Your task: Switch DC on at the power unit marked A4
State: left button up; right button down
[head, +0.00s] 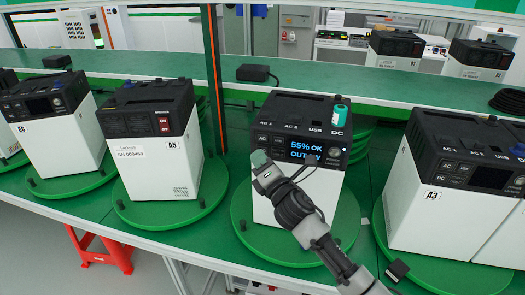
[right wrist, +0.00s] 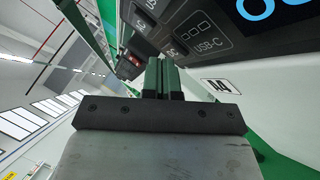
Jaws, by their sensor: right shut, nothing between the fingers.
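The power unit A4 (head: 308,140) stands on a round green turntable in the middle of the head view, its button panel facing me. Its screen (head: 304,149) is lit and shows "55% OK" above an "OUT" line. Its A4 label (right wrist: 217,87) shows in the right wrist view. My right gripper (head: 260,160) is shut and empty, with its green fingertips at the panel's lower left. In the right wrist view the fingertips (right wrist: 163,68) are just below the DC marking (right wrist: 171,47); contact cannot be told. The fingers partly hide the DC button. My left gripper is not in view.
Unit A5 (head: 152,140) stands to the left and A3 (head: 455,180) to the right, on their own turntables. A teal cylinder (head: 338,114) stands upright at A4's top right. A black adapter (head: 256,73) lies on the shelf behind.

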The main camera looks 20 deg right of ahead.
jog(key=shift+w+d, duration=0.1)
dwell(0.4)
jog(key=shift+s+a, duration=0.4)
jog(key=shift+s, duration=0.25)
jog(key=s+a, duration=0.1)
jog(key=s, duration=0.1)
jog(key=s+a+p, duration=0.1)
jog(key=s, duration=0.1)
jog(key=shift+a, duration=0.4)
dwell(0.6)
